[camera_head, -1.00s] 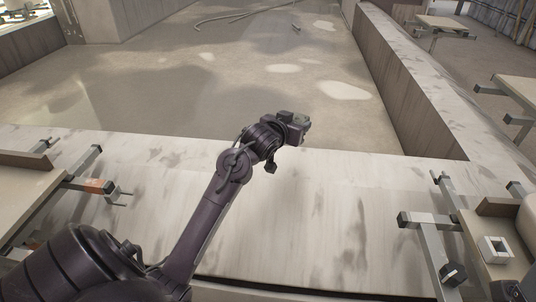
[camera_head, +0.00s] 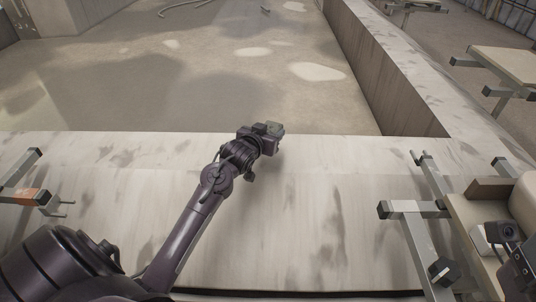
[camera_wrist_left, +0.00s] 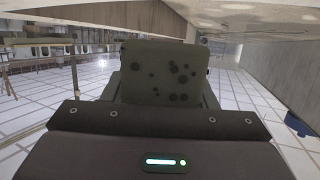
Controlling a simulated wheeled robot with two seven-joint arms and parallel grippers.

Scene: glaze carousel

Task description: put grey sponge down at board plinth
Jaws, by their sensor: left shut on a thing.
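My left gripper (camera_head: 274,132) is shut on the grey sponge, above the far edge of a broad, pale, streaked surface. In the left wrist view the grey sponge (camera_wrist_left: 165,72) is a dull grey-green block with dark round spots, held upright beyond the dark gripper body. In the head view only a small greyish end of the sponge (camera_head: 275,127) shows at the gripper tip. I cannot tell which surface is the board plinth. My right gripper cannot be made out.
The pale streaked surface (camera_head: 300,215) is bare. Beyond it lies a sunken, patchy floor (camera_head: 200,85) with a raised wall (camera_head: 385,75) on its right. Metal-legged stands (camera_head: 418,215) are at the right. A dark device (camera_head: 512,258) is at the lower right.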

